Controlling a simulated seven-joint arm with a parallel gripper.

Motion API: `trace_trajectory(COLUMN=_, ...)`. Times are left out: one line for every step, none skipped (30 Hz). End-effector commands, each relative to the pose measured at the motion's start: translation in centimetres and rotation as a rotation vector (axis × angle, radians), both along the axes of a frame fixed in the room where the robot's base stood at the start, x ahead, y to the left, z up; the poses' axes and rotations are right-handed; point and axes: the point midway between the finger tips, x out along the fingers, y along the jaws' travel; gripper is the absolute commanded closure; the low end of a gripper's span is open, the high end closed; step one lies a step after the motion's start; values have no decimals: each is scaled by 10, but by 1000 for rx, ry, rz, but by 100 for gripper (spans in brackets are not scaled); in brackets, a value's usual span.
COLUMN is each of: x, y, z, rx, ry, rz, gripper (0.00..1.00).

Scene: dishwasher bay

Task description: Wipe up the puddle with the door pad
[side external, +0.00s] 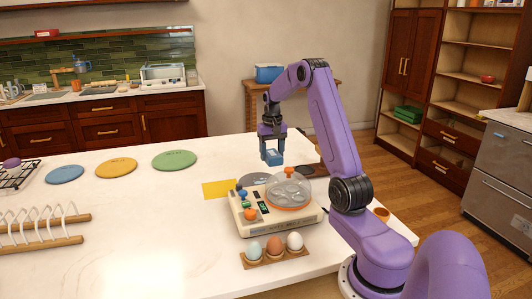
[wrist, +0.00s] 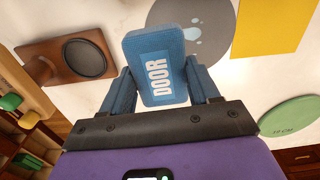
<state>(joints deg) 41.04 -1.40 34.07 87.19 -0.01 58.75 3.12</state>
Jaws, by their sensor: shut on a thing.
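My gripper (side external: 271,150) is shut on a blue pad (side external: 273,158) and holds it above the white table. In the wrist view the pad (wrist: 157,72) reads "DOOR" and sits between my gripper's fingers (wrist: 160,85). A grey round patch (side external: 255,179) lies flat on the table below and in front of the pad in the side view. In the wrist view this grey patch (wrist: 215,18) shows light blue drop-shaped spots near the pad, partly hidden behind it. I cannot tell whether the patch itself is wet.
A brown holder with a dark round recess (wrist: 45,62) lies beside the patch. A yellow sheet (side external: 219,188) lies to its left. An egg cooker (side external: 278,222) with a clear lid and an egg rack (side external: 275,260) stand nearer the camera. A green disc (side external: 174,160) lies farther left.

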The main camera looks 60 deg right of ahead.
Motion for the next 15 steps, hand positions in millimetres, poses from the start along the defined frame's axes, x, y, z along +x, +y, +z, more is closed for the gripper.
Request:
trace_trajectory(x=0, y=0, z=-2, rx=1, ry=1, rz=0, gripper=64)
trace_trajectory(x=0, y=0, z=-4, rx=1, ry=1, rz=0, gripper=64)
trace_trajectory(x=0, y=0, z=-7, rx=1, ry=1, rz=0, gripper=64)
trace_trajectory(x=0, y=0, z=-9, rx=1, ry=1, rz=-1, gripper=64)
trace_trajectory(x=0, y=0, z=-11, rx=1, ry=1, rz=-1, gripper=64)
trace_trajectory(x=-1, y=0, z=-15, rx=2, ry=2, rz=-1, gripper=64)
trace_trajectory(x=-1, y=0, z=-18, rx=2, ry=2, rz=-1, gripper=64)
trace_trajectory(x=-1, y=0, z=-20, rx=1, ry=1, rz=-1, gripper=64)
trace_trajectory(x=-1, y=1, z=-24, rx=2, ry=2, rz=-1, gripper=64)
trace_trajectory(x=-1, y=1, z=-27, rx=2, ry=2, rz=-1, gripper=64)
trace_trajectory(x=0, y=1, z=-29, rx=2, ry=2, rz=-1, gripper=64)
trace_trajectory(x=0, y=1, z=-33, rx=1, ry=1, rz=-1, gripper=64)
trace_trajectory(x=0, y=1, z=-36, rx=2, ry=2, rz=-1, gripper=64)
trace_trajectory(x=0, y=1, z=-39, rx=2, ry=2, rz=-1, gripper=64)
trace_trajectory(x=0, y=1, z=-42, rx=1, ry=1, rz=-1, gripper=64)
